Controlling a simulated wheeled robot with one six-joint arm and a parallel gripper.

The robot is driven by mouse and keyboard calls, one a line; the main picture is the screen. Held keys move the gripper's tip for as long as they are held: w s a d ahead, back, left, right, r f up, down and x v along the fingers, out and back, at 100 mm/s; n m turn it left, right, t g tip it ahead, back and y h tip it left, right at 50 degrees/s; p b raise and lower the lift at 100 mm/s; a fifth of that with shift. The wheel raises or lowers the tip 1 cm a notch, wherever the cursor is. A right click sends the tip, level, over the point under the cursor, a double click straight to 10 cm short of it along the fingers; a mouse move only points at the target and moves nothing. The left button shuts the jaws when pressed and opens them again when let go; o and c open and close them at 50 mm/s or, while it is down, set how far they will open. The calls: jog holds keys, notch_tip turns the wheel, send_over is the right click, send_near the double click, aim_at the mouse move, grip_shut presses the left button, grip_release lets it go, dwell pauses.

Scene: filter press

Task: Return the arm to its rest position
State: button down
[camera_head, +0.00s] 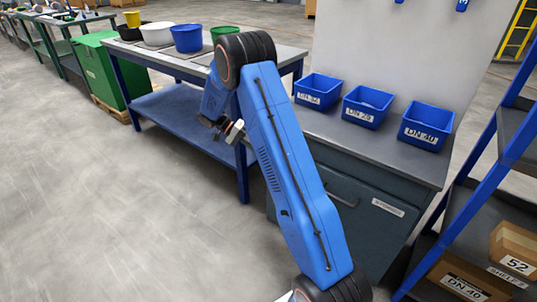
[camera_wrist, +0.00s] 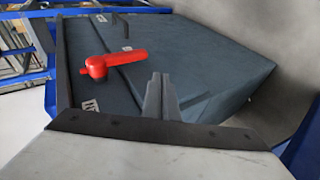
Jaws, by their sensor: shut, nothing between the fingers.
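My blue arm (camera_head: 285,165) rises from the bottom of the head view, bends at a dark elbow and folds back down on its left side. My gripper (camera_head: 234,131) shows small and partly hidden beside the arm, in the air in front of the blue-legged table. In the wrist view my gripper's fingers (camera_wrist: 160,92) are together with nothing between them. They point toward a dark grey cabinet (camera_wrist: 195,60).
A red lever-shaped thing (camera_wrist: 115,63) shows against the cabinet; I cannot tell whether it is attached. Blue bins (camera_head: 367,105) stand on the cabinet top. A bench (camera_head: 150,52) holds buckets. A blue-framed shelf (camera_head: 490,150) stands right. Floor at left is clear.

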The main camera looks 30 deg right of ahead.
jog(key=shift+w+a+r, duration=0.1)
jog(key=shift+w+a, duration=0.75)
jog(key=shift+w, duration=0.25)
jog(key=shift+w+a+r, duration=0.1)
jog(key=shift+w+a, duration=0.7)
jog(key=shift+w, duration=0.3)
jog(key=s+a+r+n+t+y, duration=0.2)
jog(key=s+a+r+n+t, duration=0.1)
jog(key=s+r, duration=0.7)
jog(key=s+a+r+n+t+y, duration=0.2)
jog(key=s+a+r+n+t, duration=0.1)
jog(key=s+r, duration=0.65)
jog(key=s+a+n+t+y, duration=0.1)
jog(key=s+a+n+t, duration=0.2)
jog(key=s, duration=0.8)
jog(key=s+a+n+t+y, duration=0.2)
jog(key=s+a+n+t, duration=0.1)
jog(key=s, duration=0.8)
jog(key=shift+s+a+r+t, duration=0.3)
jog(key=shift+a+t, duration=0.1)
jog(key=shift+t, duration=0.4)
